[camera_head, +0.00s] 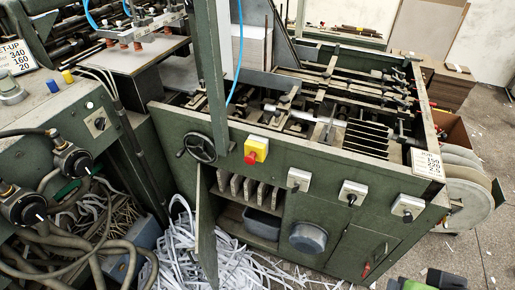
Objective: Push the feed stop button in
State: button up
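A red mushroom-shaped button (250,158) sits on a yellow box (257,146) on the front panel of the green machine (335,172), near the middle of the view. The red head stands out from the box; I cannot tell how far it is pressed. My gripper is not in view, so I cannot see where it is relative to the button.
A handwheel (201,147) is left of the yellow box. Grey switch boxes (299,179) (353,192) are to its right. An open cabinet door (206,230) juts out below. Paper strips (245,268) litter the floor. Cables and hoses crowd the lower left.

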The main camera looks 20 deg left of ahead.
aim_at(250, 159)
jog(key=u, duration=1.7)
jog(key=i+u, duration=0.15)
jog(key=u, duration=0.65)
jog(key=i+u, duration=0.15)
jog(key=u, duration=0.65)
jog(key=i+l, duration=0.05)
